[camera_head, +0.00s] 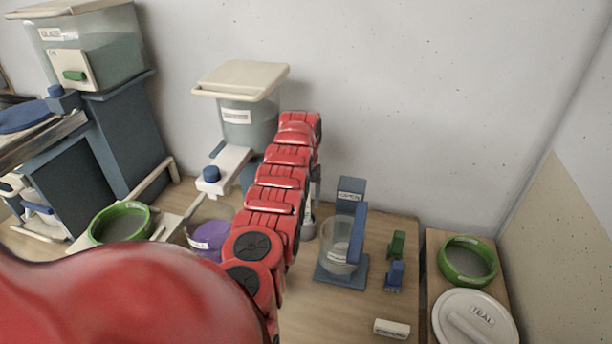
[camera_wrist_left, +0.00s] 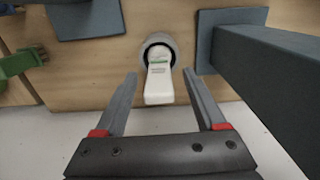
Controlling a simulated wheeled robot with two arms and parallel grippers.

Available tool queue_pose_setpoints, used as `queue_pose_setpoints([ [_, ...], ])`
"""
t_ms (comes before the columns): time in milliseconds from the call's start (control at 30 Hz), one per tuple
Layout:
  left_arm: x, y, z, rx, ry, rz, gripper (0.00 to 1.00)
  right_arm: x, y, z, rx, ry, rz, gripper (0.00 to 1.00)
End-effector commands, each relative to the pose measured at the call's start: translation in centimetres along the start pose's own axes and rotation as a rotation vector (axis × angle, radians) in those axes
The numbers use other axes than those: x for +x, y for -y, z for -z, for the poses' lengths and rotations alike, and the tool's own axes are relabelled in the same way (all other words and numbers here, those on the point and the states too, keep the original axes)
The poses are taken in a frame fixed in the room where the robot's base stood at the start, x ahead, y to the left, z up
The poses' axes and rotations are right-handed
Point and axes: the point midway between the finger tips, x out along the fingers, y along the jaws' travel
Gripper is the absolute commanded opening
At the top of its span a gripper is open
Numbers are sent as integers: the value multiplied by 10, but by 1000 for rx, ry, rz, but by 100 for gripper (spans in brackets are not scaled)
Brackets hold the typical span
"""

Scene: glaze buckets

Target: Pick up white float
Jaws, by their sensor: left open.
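The white float (camera_wrist_left: 159,82) is a slim white piece with a green band, seen in the left wrist view. It stands in a round grey holder (camera_wrist_left: 157,42) on the wooden table. My left gripper (camera_wrist_left: 160,75) is open, with one dark finger on each side of the float's near end and a gap on both sides. In the head view my red left arm hides the float and most of the gripper; only part of the grey holder (camera_head: 309,229) shows beside the arm. My right gripper is not in view.
A blue stand with a clear cup (camera_head: 338,245) is right of the holder. A dark blue post (camera_wrist_left: 270,75) rises close by in the wrist view. Green (camera_head: 397,243) and blue (camera_head: 395,275) small pieces stand farther right. A lidded clear hopper (camera_head: 247,120) is behind.

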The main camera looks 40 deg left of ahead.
Motion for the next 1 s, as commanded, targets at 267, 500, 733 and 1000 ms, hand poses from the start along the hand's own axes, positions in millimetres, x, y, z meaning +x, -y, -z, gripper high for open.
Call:
queue_pose_setpoints([
  [267, 16, -1, 1, 2, -5, 0, 72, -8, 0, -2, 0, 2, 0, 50],
  [500, 16, -1, 1, 2, -4, 0, 46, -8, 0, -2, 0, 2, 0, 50],
  [733, 16, -2, 1, 2, -4, -1, 4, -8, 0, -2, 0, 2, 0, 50],
  [1000, 16, -2, 1, 2, -4, -1, 0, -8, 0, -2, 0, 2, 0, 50],
])
